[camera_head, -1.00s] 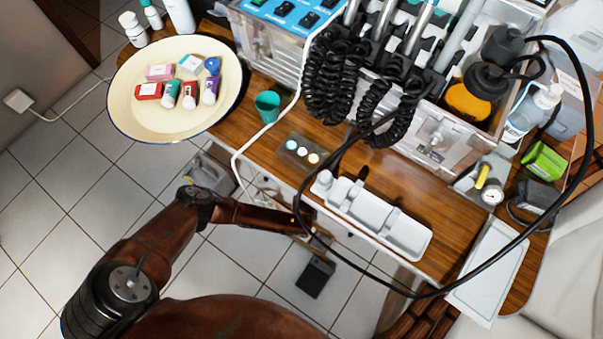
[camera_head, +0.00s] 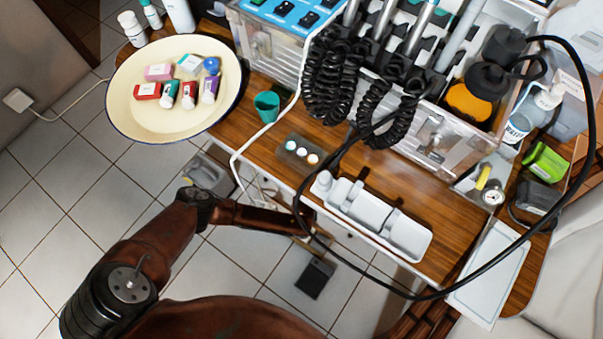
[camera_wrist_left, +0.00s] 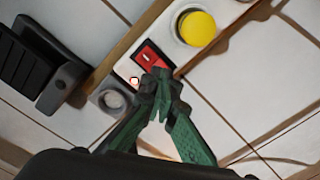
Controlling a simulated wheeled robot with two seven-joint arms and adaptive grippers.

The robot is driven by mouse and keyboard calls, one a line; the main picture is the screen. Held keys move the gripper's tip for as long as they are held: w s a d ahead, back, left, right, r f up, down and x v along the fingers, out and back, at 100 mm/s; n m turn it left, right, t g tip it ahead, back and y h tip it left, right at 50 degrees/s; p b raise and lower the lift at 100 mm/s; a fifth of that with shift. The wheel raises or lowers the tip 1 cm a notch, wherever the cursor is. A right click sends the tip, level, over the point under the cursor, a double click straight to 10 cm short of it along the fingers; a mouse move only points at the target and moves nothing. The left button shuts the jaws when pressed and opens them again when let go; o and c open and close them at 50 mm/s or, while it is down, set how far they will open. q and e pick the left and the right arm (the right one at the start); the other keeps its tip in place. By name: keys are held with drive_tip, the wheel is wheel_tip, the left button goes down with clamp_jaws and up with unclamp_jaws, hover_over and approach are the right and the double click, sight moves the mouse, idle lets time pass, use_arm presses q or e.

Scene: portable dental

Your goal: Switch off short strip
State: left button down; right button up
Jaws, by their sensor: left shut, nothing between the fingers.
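In the left wrist view a short pale strip (camera_wrist_left: 125,77) carries a red rocker switch (camera_wrist_left: 150,58) in a dark frame, with a small lit spot beside it. A yellow round piece (camera_wrist_left: 197,28) sits at its upper end and a grey round socket (camera_wrist_left: 112,99) at its lower end. My left gripper (camera_wrist_left: 160,78) has green fingers, shut and empty, with the tips at the switch's lower edge. I cannot tell whether they touch it. In the head view my left arm reaches to the table's front edge, and the gripper's fingers are not clear there. My right gripper is not in view.
The wooden table (camera_head: 440,235) overhangs near my left arm, with a white tray (camera_head: 372,215) at its front edge. A black cable (camera_head: 440,292) loops down in front. A black pedal (camera_head: 314,278) lies on the tiled floor; a ridged black object (camera_wrist_left: 32,62) shows beside the strip.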

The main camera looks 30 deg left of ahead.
use_arm(q)
drive_tip(key=shift+f+b, duration=0.45)
drive_tip(key=shift+f, duration=0.4)
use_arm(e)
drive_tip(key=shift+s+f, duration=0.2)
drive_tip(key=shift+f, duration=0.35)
use_arm(q)
drive_tip(key=shift+r, duration=0.15)
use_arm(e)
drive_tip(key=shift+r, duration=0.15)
use_arm(q)
drive_tip(key=shift+r+p, duration=2.75)
drive_tip(key=shift+r, duration=0.75)
drive_tip(key=shift+f, duration=0.1)
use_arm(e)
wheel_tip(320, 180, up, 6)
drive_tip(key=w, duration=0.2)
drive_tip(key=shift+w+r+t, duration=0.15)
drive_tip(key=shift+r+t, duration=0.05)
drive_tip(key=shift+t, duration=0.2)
